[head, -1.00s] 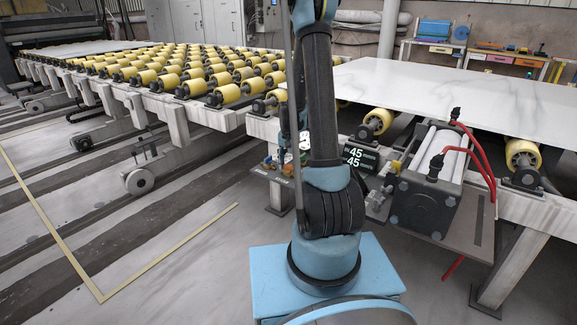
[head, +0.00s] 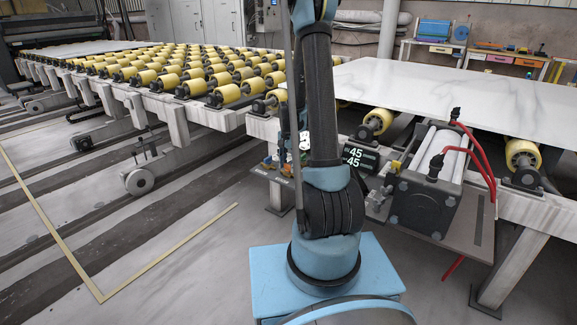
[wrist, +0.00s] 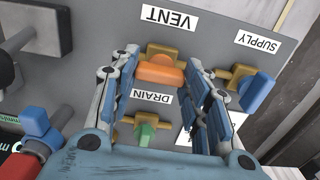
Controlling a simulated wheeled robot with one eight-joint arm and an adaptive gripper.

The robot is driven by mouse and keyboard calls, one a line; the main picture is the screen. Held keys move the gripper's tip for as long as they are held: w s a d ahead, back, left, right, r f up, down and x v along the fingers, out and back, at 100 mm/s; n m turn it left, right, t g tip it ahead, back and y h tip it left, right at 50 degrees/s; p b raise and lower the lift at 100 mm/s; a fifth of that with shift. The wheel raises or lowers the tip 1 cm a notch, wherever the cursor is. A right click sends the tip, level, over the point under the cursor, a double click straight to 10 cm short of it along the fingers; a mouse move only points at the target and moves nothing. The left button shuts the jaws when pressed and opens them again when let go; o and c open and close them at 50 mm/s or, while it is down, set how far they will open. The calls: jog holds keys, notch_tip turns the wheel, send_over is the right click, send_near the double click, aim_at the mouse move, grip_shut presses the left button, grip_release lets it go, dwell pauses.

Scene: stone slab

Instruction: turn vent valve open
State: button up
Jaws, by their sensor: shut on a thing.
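The vent valve (wrist: 162,70) has an orange handle on a brass body, beside the VENT label (wrist: 166,17) in the wrist view. My gripper (wrist: 160,78) has its two fingers on either side of the orange handle and is shut on it. The handle lies crosswise between the fingers.
A blue-handled supply valve (wrist: 256,88) is close to the right finger. A green-handled drain valve (wrist: 145,132) is between the fingers, nearer the palm. A red hose and blue fitting (wrist: 38,128) are at left. A pneumatic cylinder (head: 430,180) stands right of my arm.

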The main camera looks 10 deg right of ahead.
jog(key=shift+w, duration=0.1)
jog(key=o, duration=1.1)
jog(key=shift+c, duration=0.2)
notch_tip(320, 180, up, 12)
